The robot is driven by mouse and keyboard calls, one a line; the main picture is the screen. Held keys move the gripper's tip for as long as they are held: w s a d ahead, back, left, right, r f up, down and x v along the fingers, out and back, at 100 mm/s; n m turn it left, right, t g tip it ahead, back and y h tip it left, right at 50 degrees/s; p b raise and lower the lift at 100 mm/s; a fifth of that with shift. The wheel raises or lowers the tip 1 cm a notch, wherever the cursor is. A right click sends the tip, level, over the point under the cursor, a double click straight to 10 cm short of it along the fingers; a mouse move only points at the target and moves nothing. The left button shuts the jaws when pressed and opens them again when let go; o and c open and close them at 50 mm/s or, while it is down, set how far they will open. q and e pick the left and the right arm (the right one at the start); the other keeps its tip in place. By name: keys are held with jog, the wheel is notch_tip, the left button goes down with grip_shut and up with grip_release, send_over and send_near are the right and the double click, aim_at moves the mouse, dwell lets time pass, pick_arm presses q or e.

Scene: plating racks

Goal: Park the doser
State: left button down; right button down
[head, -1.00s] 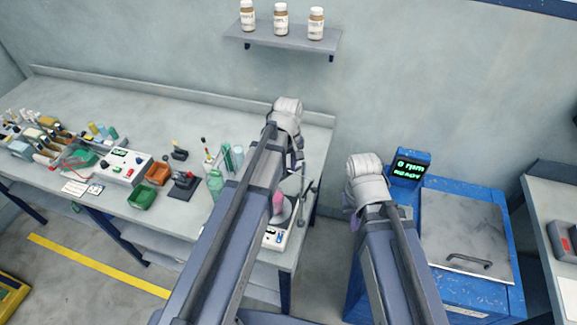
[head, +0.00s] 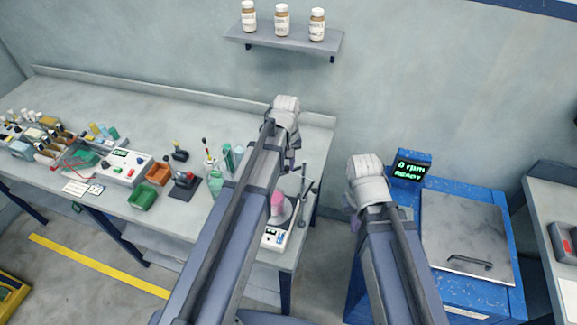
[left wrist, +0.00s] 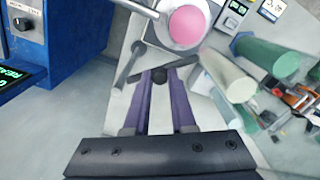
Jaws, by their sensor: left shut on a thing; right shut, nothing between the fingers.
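My left gripper (head: 294,166) is over the right end of the bench, mostly hidden behind its own arm in the head view. A vessel of pink liquid (head: 278,203) stands on a white device (head: 274,238) below the gripper. My right gripper (head: 354,222) is shut and empty, beside the blue cabinet, its tips partly hidden.
A stand with a metal rod (head: 303,185) is close to the left gripper. Green cylinders (left wrist: 230,75), an orange tray (head: 158,173) and a green tray (head: 143,196) are on the bench. A blue cabinet (head: 500,297) with a display (head: 410,168) stands right. A shelf (head: 285,38) holds bottles.

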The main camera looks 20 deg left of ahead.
pick_arm(q)
jog(key=shift+w+a+m, duration=0.25)
jog(key=shift+w+m, duration=0.5)
jog(key=shift+m, duration=0.8)
jog(key=shift+w+a+m, duration=0.2)
jog(key=shift+w+m, duration=0.6)
jog(key=shift+m, duration=0.7)
jog(key=shift+w+a+m, duration=0.25)
jog(key=shift+w+m, duration=0.5)
jog(key=shift+m, duration=0.8)
jog(key=c, duration=0.7)
grip_release()
jog(key=shift+c, duration=0.2)
notch_tip(320, 180, up, 8)
jog(key=p, duration=0.7)
jog(key=shift+p, duration=0.4)
jog(key=shift+f, duration=0.1)
